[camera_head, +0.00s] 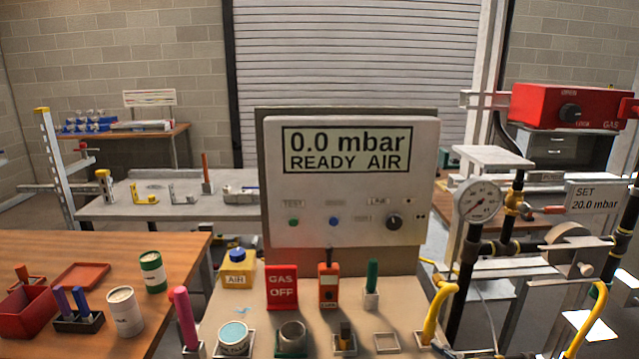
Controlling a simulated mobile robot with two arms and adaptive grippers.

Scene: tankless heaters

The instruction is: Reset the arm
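Neither of my grippers nor my arms can be made out in the head view. A light grey control panel (345,215) stands upright at the middle, its display (345,150) reading "0.0 mbar READY AIR". On the pale bench (262,312) before it are a yellow AIR bottle (238,272), a red GAS OFF sign (282,288), an orange handheld device (328,285) and a green stick (371,277) in a holder. A pink stick (184,315), a blue-topped tin (233,337) and a grey cup (291,338) stand at the front.
A wooden table (130,250) at left holds a red bin (28,305), a red tray (80,275) and tins. At right are a pressure gauge (478,200), dark pipes, yellow hoses (436,312) and a red GAS box (570,107). A grey workbench (130,208) stands behind.

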